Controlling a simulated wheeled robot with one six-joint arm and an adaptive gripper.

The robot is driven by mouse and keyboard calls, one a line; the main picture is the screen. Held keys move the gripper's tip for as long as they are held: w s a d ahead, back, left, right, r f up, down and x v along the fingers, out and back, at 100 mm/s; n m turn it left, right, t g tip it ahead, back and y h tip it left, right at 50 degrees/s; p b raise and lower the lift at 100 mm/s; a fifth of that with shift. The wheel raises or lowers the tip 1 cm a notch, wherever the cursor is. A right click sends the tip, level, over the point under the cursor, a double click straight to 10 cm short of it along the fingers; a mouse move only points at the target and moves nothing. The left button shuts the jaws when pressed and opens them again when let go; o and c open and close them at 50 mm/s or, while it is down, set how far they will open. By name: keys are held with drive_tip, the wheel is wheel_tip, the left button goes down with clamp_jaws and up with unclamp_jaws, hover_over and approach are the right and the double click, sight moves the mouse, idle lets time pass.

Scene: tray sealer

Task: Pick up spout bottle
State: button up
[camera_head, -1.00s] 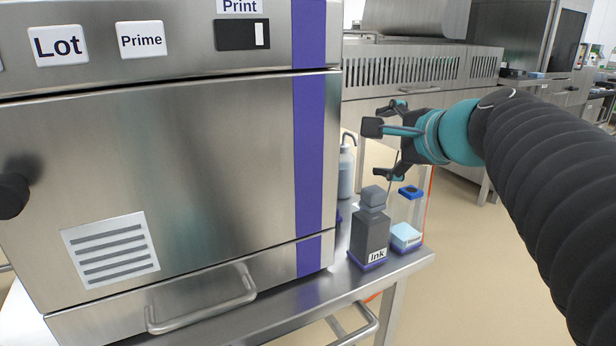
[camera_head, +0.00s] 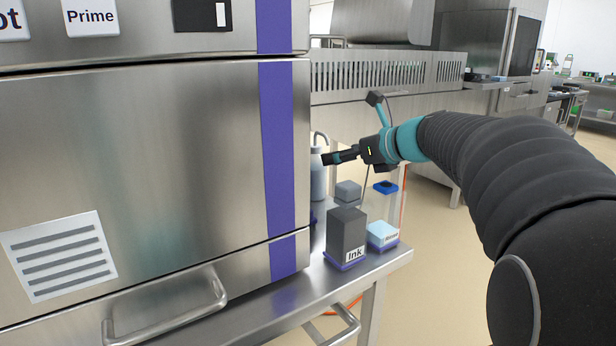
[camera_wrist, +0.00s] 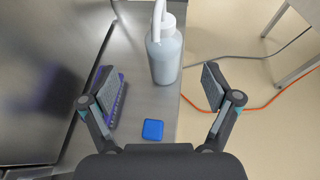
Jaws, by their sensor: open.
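The spout bottle is a grey-blue bottle with a white cap and curved white spout. In the wrist view the spout bottle (camera_wrist: 166,57) stands upright on the steel bench, ahead of my gripper (camera_wrist: 160,92). The gripper is open and empty, its two fingers wide apart. The bottle shows beyond the fingertips, roughly between their lines, nearer the right finger. In the head view the bottle (camera_head: 318,182) is partly hidden by the sealer's edge and my gripper (camera_head: 328,158), whose fingers overlap its upper part. I cannot tell how far apart they are.
A dark Ink container (camera_head: 346,238) and a clear container with a blue cap (camera_head: 385,187) stand on the bench's near end. The blue cap (camera_wrist: 152,129) lies under my gripper in the wrist view. The steel sealer (camera_head: 150,160) walls the left. Open floor lies right.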

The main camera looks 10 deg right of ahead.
sight(315, 162)
drive_tip(key=x, duration=0.5)
drive_tip(key=shift+w+f, duration=0.1)
drive_tip(key=x, duration=0.2)
drive_tip(key=b+x, duration=0.1)
drive_tip(key=x, duration=0.1)
drive_tip(key=shift+w+d+f, duration=0.1)
drive_tip(key=shift+d+f, duration=0.05)
drive_tip(key=shift+f, duration=0.35)
drive_tip(key=shift+w+a+f, duration=0.1)
drive_tip(key=shift+w+a, duration=0.15)
drive_tip(key=shift+w, duration=0.1)
drive_tip(key=c, duration=1.2)
drive_tip(key=shift+c, duration=0.9)
